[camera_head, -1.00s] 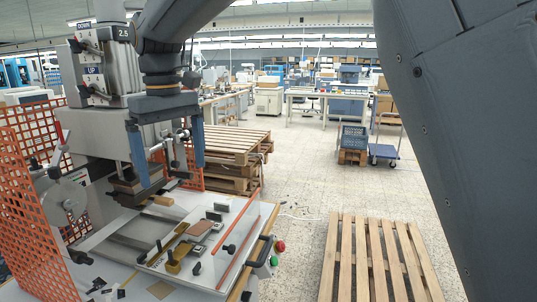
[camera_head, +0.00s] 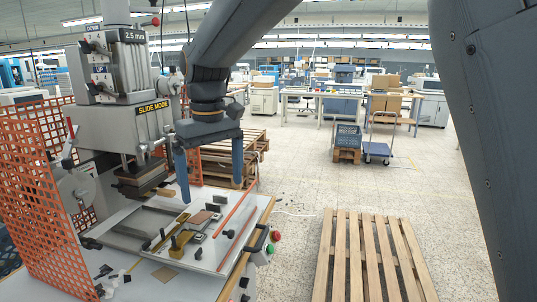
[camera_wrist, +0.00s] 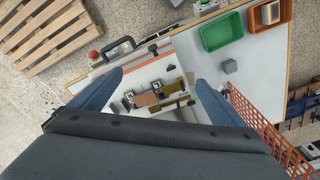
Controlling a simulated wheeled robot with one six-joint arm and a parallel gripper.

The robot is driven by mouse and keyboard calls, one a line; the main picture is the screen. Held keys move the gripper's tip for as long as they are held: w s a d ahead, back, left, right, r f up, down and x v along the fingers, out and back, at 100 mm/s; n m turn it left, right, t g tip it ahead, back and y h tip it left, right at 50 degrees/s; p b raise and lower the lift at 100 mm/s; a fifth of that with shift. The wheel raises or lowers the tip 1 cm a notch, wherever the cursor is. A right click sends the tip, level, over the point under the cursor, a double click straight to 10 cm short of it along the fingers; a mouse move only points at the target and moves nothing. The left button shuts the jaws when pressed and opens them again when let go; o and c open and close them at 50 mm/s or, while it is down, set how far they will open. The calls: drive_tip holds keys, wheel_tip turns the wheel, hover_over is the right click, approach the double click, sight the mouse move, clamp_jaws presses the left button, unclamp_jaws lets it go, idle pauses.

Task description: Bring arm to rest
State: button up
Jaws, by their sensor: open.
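My gripper (camera_head: 211,176) hangs above the right side of the stamping press bench with its two blue fingers spread apart and nothing between them. The fingers also show in the wrist view (camera_wrist: 160,92), wide open over the bench top. Below them is the white work plate (camera_head: 200,258), bearing small brass, brown and dark parts. The stamping press (camera_head: 118,120) stands to the left of the gripper, with a "SLIDE MODE" label on its head. My gripper appears clear of the press and the plate.
An orange mesh guard (camera_head: 45,190) stands at the left of the press. Red and green buttons (camera_head: 273,241) sit at the bench's right edge. A pallet (camera_head: 372,260) lies on the floor at right. Green (camera_wrist: 221,32) and orange (camera_wrist: 268,16) trays show in the wrist view.

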drive_tip(key=s+d+f+m+t, duration=0.15)
drive_tip(key=d+f, duration=0.35)
drive_tip(key=d, duration=0.5)
drive_tip(key=s+d+f+m+g, duration=0.1)
drive_tip(key=d+f+m, duration=0.3)
drive_tip(key=d, duration=0.6)
drive_tip(key=s+d+f+m+t, duration=0.2)
drive_tip(key=s+d+f+m, duration=0.1)
drive_tip(key=s+d+f, duration=0.75)
wheel_tip(320, 180, down, 9)
drive_tip(key=w+d+g+b, duration=0.1)
drive_tip(key=g+b, duration=0.1)
drive_tip(key=b, duration=0.8)
drive_tip(key=shift+w+d+f, duration=0.2)
drive_tip(key=shift+w+d, duration=0.05)
drive_tip(key=shift+w, duration=0.1)
